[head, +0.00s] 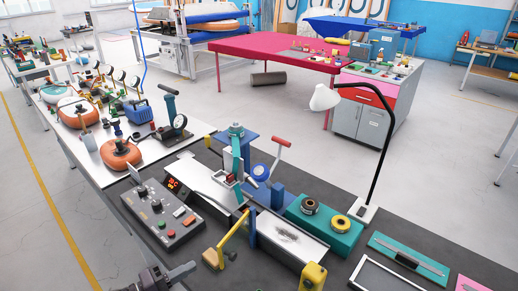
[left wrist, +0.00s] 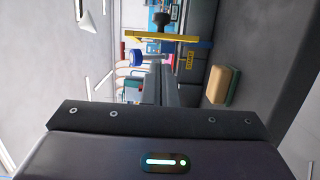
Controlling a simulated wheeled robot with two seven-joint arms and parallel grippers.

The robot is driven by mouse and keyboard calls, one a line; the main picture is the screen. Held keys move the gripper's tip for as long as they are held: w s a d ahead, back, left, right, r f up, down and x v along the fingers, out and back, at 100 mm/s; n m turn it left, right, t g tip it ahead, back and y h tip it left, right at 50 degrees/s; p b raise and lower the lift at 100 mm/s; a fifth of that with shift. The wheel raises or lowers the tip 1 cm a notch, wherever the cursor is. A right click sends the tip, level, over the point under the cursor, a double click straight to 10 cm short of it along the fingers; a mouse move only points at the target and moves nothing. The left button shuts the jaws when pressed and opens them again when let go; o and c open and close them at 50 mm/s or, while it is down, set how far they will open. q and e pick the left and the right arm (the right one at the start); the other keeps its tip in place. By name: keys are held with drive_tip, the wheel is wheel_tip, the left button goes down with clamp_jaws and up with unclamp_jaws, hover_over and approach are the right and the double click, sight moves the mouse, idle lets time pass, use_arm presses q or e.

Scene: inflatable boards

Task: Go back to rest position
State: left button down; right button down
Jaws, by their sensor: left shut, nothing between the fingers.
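My left gripper (head: 182,272) shows as a dark shape at the bottom left of the head view, by the near edge of the dark bench (head: 455,260). It is shut and holds nothing. In the left wrist view its dark housing fills the bottom, and the narrow shut fingers (left wrist: 167,85) reach up the middle. The fingers look apart from the things beyond them. My right gripper is in neither view.
A control box (head: 160,212) with knobs and buttons stands just beyond my left gripper. A yellow lever (head: 232,238), a press (head: 236,160) and a black-armed lamp (head: 385,135) stand farther right. A pink table (head: 265,45) is behind.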

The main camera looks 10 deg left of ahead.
use_arm(q)
drive_tip(key=d+f+m+g+y, duration=0.2)
drive_tip(key=d+f+m+y, duration=0.1)
drive_tip(key=d+m+y, duration=0.4)
drive_tip(key=s+a+r+m+g+y, duration=0.1)
drive_tip(key=s+r+m+g+y, duration=0.2)
drive_tip(key=s, duration=0.4)
drive_tip(key=s+a+r+m+g+y, duration=0.1)
drive_tip(key=s+a+r+g+y, duration=0.2)
drive_tip(key=s, duration=0.4)
wheel_tip(320, 180, down, 32)
drive_tip(key=s+d+g+b, duration=0.1)
drive_tip(key=s+g+b, duration=0.1)
drive_tip(key=s+a+f+g+b, duration=0.1)
drive_tip(key=s+a+f, duration=0.2)
drive_tip(key=s+f, duration=1.6)
drive_tip(key=shift+s+f+g, duration=0.25)
drive_tip(key=shift+s+g, duration=0.05)
drive_tip(key=shift+s, duration=0.15)
